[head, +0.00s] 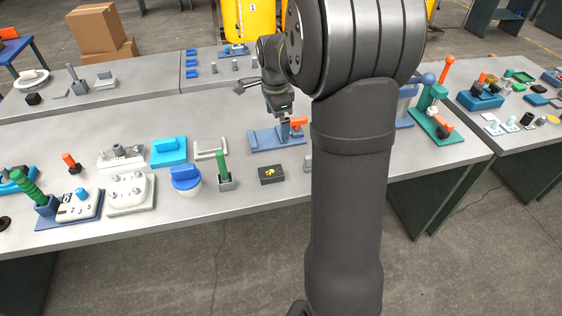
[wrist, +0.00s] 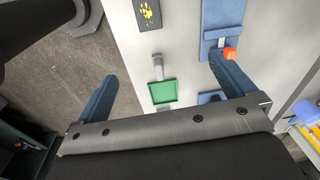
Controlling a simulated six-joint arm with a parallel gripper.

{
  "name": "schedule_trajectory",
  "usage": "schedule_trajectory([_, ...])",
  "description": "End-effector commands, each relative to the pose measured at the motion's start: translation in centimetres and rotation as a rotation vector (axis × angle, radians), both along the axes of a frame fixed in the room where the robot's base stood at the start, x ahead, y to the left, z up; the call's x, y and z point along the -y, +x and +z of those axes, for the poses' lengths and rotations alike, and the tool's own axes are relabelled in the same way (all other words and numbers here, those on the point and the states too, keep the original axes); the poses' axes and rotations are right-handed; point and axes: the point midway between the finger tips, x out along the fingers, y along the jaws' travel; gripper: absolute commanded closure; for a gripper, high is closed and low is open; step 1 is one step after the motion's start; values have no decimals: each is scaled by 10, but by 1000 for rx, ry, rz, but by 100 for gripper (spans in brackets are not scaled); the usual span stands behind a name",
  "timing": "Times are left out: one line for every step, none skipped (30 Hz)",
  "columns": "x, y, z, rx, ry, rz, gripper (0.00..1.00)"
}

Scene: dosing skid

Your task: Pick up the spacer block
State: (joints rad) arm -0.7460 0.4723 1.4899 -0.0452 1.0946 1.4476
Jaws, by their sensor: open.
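No part is labelled as the spacer block, so I cannot tell for sure which it is. A small grey block (wrist: 157,66) on the bench is one candidate; it also shows beside my arm in the head view (head: 308,162). My gripper (wrist: 162,68) is open and empty, its two blue fingers spread wide, with the grey block between them in the wrist view. The height of the fingers above the bench is hard to judge. In the head view my arm hides part of the bench, and the fingertips are unclear there.
A green tray (wrist: 163,92) sits close to the grey block. A black box with a yellow mark (head: 271,174) and a blue fixture with an orange part (head: 268,139) are near. Several fixtures stand left. The bench's front edge (head: 240,207) is close.

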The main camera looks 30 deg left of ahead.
Motion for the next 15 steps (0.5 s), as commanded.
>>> schedule_trajectory([9, 7, -17, 36, 2, 44, 0])
schedule_trajectory([14, 12, -26, 64, 7, 79, 0])
schedule_trajectory([21, 19, -38, 102, 10, 130, 0])
schedule_trajectory([26, 23, -47, 130, 14, 168, 0])
schedule_trajectory([31, 26, -56, 160, 16, 209, 0])
schedule_trajectory([37, 31, -66, 197, 18, 263, 0])
schedule_trajectory([42, 33, -74, 226, 18, 305, 0])
schedule_trajectory([46, 35, -81, 254, 20, 346, 0])
schedule_trajectory([53, 37, -91, 290, 19, 402, 0])
schedule_trajectory([57, 39, -97, 318, 20, 445, 0])
schedule_trajectory([62, 39, -103, 346, 21, 488, 0])
schedule_trajectory([67, 39, -111, 383, 22, 545, 0])
schedule_trajectory([72, 38, -116, 410, 21, 589, 0])
schedule_trajectory([75, 37, -121, 437, 22, 633, 0])
schedule_trajectory([81, 34, -128, 474, 23, 690, 0])
